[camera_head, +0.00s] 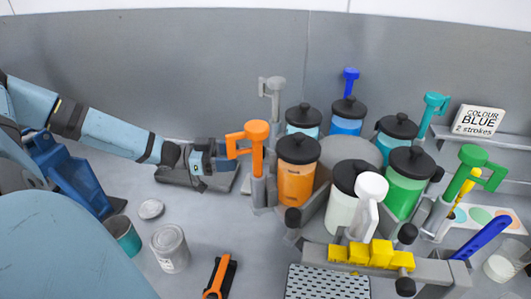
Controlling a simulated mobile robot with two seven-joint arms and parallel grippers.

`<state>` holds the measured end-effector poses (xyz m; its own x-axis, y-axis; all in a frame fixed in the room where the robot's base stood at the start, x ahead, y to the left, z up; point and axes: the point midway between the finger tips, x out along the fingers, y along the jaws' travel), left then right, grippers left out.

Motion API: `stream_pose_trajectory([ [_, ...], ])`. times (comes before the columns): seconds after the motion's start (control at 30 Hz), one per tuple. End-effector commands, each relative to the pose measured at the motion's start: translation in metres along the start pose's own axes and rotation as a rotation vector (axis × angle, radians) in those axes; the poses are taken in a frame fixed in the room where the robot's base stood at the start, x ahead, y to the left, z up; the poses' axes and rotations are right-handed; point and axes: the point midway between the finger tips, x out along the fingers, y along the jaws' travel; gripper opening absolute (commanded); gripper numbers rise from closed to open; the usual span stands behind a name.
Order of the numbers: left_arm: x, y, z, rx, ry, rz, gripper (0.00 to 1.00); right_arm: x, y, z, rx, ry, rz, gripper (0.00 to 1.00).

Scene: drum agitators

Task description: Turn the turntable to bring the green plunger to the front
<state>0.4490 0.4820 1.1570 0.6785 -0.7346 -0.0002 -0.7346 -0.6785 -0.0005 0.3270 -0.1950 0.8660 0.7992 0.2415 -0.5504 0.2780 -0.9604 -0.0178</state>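The turntable (322,177) carries several black-lidded canisters around a grey centre. The green plunger (472,156) stands at the right side, tilted, beside the green canister (404,196). The white plunger (370,187) is at the front by the white canister (340,211). The orange plunger (257,133) is at the left by the orange canister (296,185). Grey (274,85), blue (350,77) and teal (436,102) plungers stand at the back. My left gripper (230,158) is beside the orange plunger's handle; its fingers are too small to read, and contact is unclear. My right gripper is out of view.
Yellow blocks (380,254) sit on a grey bar at the front, above a perforated grate (328,283). Cans (169,248) and an orange-black tool (221,279) lie front left. A sign (479,120) reads "COLOUR BLUE 2 strokes". A blue-handled tool (483,238) is at right.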

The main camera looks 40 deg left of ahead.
Motion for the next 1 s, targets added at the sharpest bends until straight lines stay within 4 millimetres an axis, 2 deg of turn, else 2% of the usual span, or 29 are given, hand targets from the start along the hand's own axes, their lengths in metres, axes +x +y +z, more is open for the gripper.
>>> stream_pose_trajectory([
  [0.03,0.013,0.0,-0.003,-0.001,0.008,0.0,0.57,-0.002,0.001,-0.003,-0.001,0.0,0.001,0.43],
  [0.2,0.049,0.0,-0.004,0.001,0.007,0.0,0.57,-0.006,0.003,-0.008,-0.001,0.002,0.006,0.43],
  [0.4,0.08,0.0,-0.003,0.002,0.004,-0.001,0.57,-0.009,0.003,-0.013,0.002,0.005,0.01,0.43],
  [0.6,0.093,0.0,-0.001,0.001,0.001,-0.002,0.57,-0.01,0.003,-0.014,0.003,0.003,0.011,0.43],
  [0.87,0.094,0.0,0.0,0.001,0.0,-0.002,0.57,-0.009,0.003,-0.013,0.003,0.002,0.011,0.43],
  [0.9,0.094,0.0,0.0,0.001,0.0,-0.002,0.55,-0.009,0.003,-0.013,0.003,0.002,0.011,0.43],
  [1.0,0.094,0.0,0.0,0.001,0.0,-0.002,0.32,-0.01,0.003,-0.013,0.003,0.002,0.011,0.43],
])
